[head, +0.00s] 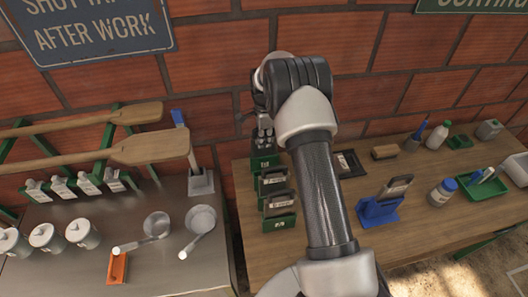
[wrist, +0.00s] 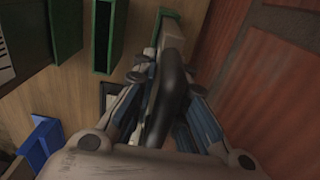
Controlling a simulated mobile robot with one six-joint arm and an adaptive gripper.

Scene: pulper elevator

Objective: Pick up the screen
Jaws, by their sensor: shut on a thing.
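My gripper (head: 264,132) is at the back of the wooden table, near the brick wall and just above the rearmost green holder (head: 264,161). In the wrist view its fingers (wrist: 165,105) are shut on the screen, a dark, rounded-edge piece (wrist: 175,82) with a paler end. The screen's far end points toward a green holder (wrist: 187,20). I cannot tell whether it still touches that holder. In the head view the held screen is mostly hidden by my gripper and arm.
Two more green holders carry dark-framed pieces (head: 272,178) in front. A blue stand (head: 379,211) holds a grey-framed piece (head: 396,186). A white bottle (head: 437,136) and blue-capped jar (head: 442,192) stand right. A metal table (head: 75,255) with pans is left. The brick wall is close behind.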

